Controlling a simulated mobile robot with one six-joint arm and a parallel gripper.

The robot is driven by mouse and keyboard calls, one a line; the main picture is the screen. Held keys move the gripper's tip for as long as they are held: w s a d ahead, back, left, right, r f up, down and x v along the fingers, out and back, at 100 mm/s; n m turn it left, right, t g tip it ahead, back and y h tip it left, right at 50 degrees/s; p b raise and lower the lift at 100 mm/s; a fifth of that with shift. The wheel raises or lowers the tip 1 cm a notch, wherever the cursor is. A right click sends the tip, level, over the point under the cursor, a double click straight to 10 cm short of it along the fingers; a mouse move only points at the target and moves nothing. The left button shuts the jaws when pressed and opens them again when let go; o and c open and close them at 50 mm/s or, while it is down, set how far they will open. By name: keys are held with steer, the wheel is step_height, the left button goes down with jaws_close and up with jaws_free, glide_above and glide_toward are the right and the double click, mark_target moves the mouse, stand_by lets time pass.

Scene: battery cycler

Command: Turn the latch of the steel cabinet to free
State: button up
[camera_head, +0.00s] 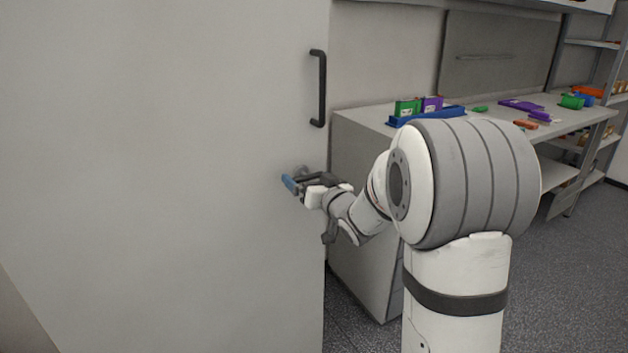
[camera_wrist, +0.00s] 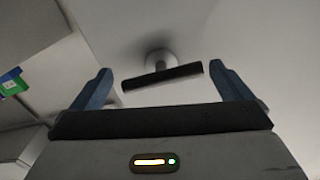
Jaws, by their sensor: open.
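The steel cabinet (camera_head: 160,150) is a large light grey door face filling the left of the head view. Its latch shows in the wrist view as a dark bar handle (camera_wrist: 163,76) on a round metal boss, lying crosswise and slightly tilted, its right end higher. In the head view the latch is largely hidden by my gripper (camera_head: 294,186). In the wrist view my gripper (camera_wrist: 162,88) is open, with a blue fingertip on either side of the bar. Both fingers appear apart from it; I cannot tell the exact depth.
A black vertical pull handle (camera_head: 319,88) is on the door above the latch. To the right is a grey workbench (camera_head: 365,122) with green, purple, blue and orange parts. Shelving (camera_head: 598,44) stands at the far right. Dark floor (camera_head: 585,270) is open at lower right.

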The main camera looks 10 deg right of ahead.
steer(key=c, duration=0.9)
steer(key=shift+d, duration=0.1)
steer(key=shift+r, duration=0.1)
